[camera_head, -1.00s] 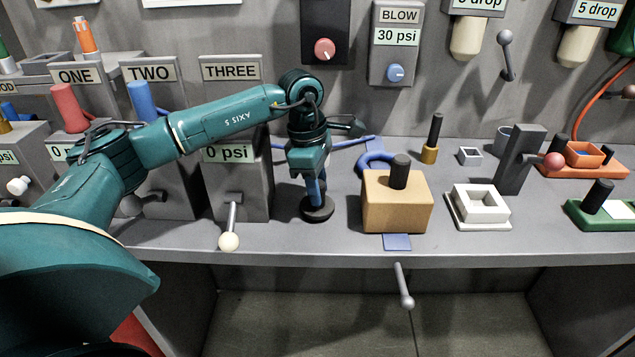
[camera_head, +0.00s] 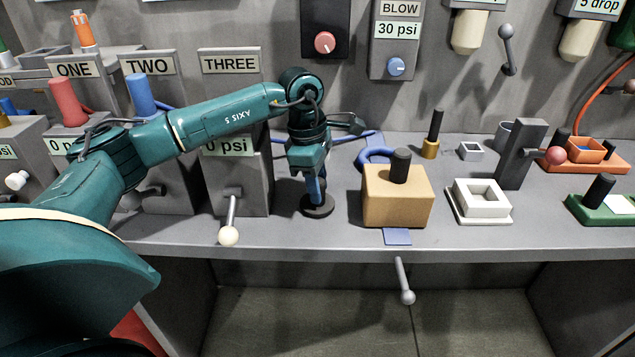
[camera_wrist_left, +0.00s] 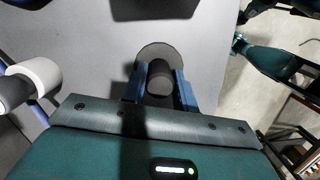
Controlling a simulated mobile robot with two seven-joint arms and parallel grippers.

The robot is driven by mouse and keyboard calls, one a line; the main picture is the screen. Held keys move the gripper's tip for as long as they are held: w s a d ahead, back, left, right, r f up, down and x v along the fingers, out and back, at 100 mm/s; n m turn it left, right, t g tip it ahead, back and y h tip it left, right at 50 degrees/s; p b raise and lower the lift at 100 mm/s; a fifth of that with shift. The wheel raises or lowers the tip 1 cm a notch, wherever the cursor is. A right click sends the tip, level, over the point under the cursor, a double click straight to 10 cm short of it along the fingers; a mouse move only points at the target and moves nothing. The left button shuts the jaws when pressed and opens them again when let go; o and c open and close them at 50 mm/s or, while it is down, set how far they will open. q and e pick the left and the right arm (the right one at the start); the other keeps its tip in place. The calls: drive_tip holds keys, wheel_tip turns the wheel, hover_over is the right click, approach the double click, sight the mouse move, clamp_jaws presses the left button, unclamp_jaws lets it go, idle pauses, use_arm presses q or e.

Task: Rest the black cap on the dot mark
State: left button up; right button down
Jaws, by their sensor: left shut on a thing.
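The black cap (camera_head: 318,206) is a dark round disc with a knob on top. It is at the bench top (camera_head: 300,238), left of the tan block. My left gripper (camera_head: 315,192) points down and is shut on its knob. In the left wrist view the disc (camera_wrist_left: 158,50) shows beyond the two blue fingers (camera_wrist_left: 160,85), with the knob between them. I cannot tell whether the disc touches the bench. I see no dot mark; the cap or the arm may hide it. My right gripper is not in view.
A tan block (camera_head: 397,205) with a black peg stands right of the cap. The box labelled THREE (camera_head: 240,185), with a white-knobbed lever (camera_head: 230,225), stands close on the left. A blue ring-shaped part (camera_head: 376,155) lies behind the block. The bench's front edge is near.

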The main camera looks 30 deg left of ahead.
sight(308, 200)
use_arm(q)
drive_tip(key=shift+f, duration=0.15)
drive_tip(key=o, duration=1.1)
drive_tip(key=shift+c, duration=0.2)
wheel_tip(308, 200, up, 13)
drive_tip(key=a, duration=0.2)
drive_tip(key=shift+s+b, duration=0.25)
drive_tip(key=shift+b, duration=0.05)
